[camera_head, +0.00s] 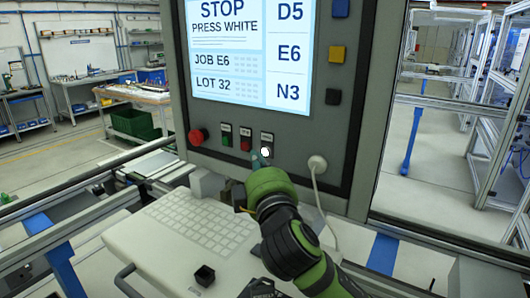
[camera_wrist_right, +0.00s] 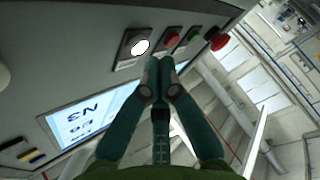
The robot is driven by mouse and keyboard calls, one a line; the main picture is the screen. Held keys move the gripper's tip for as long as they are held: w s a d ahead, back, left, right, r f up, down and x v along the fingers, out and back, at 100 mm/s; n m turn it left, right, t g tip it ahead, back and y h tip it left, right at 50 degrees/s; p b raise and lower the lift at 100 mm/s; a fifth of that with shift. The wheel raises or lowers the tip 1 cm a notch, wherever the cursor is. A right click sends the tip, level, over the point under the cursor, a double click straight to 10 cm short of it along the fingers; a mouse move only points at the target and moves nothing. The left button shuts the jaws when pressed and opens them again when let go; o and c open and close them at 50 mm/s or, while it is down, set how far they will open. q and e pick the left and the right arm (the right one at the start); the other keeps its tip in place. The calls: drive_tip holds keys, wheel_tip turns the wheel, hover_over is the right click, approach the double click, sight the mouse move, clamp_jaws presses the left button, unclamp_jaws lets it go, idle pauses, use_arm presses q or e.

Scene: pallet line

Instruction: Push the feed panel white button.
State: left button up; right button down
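The feed panel (camera_head: 290,130) stands upright in front of me, with a screen reading "STOP PRESS WHITE". Its white button (camera_head: 265,152) is the rightmost of the lower row and looks bright. My right gripper (camera_head: 258,163) is just below and in front of it, partly covering its plate. In the right wrist view the white button (camera_wrist_right: 139,47) is beyond and slightly left of the fingertips (camera_wrist_right: 160,66). The fingers are together and hold nothing. Contact with the button cannot be made out. My left gripper does not show.
Left of the white button are a red button (camera_head: 245,140), a green button (camera_head: 226,132) and a red mushroom knob (camera_head: 198,137). A plugged cable (camera_head: 317,165) hangs at the right. A keyboard (camera_head: 190,220) sits on a shelf below, with a small black box (camera_head: 205,276).

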drive_tip(key=shift+w, duration=0.15)
idle(0.4)
drive_tip(key=shift+w+d, duration=0.25)
idle(0.5)
drive_tip(key=shift+w+d+r, duration=0.2)
drive_tip(key=shift+d+r, duration=0.15)
drive_tip(key=shift+r, duration=0.05)
idle(1.1)
drive_tip(key=shift+a+p, duration=0.1)
drive_tip(key=shift+p, duration=0.2)
drive_tip(key=shift+s+a+f, duration=0.1)
drive_tip(key=shift+f, duration=0.35)
drive_tip(key=shift+s, duration=0.1)
